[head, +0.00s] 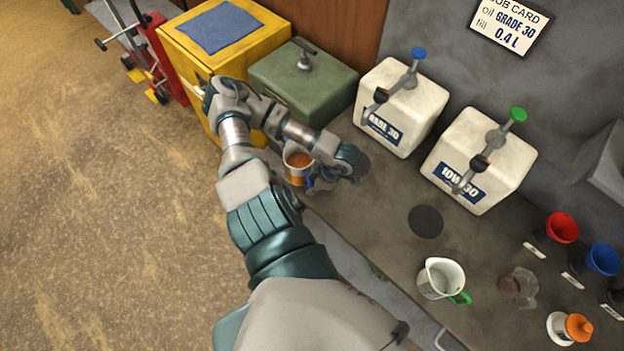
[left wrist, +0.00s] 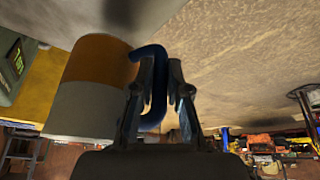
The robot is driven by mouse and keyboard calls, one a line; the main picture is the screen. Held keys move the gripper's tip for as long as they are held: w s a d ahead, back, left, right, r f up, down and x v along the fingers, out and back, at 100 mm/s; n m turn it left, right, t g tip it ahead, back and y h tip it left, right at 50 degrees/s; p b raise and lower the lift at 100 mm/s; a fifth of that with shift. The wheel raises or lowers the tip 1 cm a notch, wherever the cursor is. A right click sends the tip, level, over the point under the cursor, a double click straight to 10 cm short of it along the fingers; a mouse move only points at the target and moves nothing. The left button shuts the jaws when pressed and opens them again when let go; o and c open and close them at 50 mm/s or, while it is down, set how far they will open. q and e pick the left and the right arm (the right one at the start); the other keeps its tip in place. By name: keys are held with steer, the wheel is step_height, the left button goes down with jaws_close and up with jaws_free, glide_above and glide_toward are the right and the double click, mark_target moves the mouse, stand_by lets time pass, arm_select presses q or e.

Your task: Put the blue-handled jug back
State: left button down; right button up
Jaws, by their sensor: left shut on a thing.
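The blue-handled jug (head: 299,165) is a clear jug with amber liquid, near the bench's left front edge in the head view. It also shows large at the left of the left wrist view (left wrist: 88,90), with its blue handle (left wrist: 152,58). My left gripper (head: 322,181) is at the jug's handle side. In the left wrist view its fingers (left wrist: 166,75) are shut on the blue handle. I cannot tell whether the jug touches the bench. My right gripper is not in view.
Two white oil cans (head: 401,106) (head: 478,160) and a green can (head: 303,80) line the back. Funnels (head: 562,227) and an orange-topped bottle (head: 570,328) stand at right.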

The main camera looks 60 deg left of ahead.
arm_select(q)
steer(key=shift+w+a+f+p, duration=0.25)
steer(key=shift+w+a+f, duration=0.05)
steer(key=shift+a+f, duration=0.3)
steer(key=shift+w+a+f+p, duration=0.3)
steer(key=shift+a+f, duration=0.25)
steer(key=shift+f, duration=0.15)
steer(key=shift+w+a+f+p, duration=0.25)
steer(key=shift+w+a+f, duration=0.05)
steer(key=shift+a+f, duration=0.3)
steer(key=c, duration=1.1)
jaws_free()
steer(key=shift+c, duration=0.2)
steer(key=b+v, duration=0.2)
steer(key=v, duration=1)
steer(key=shift+f, duration=0.1)
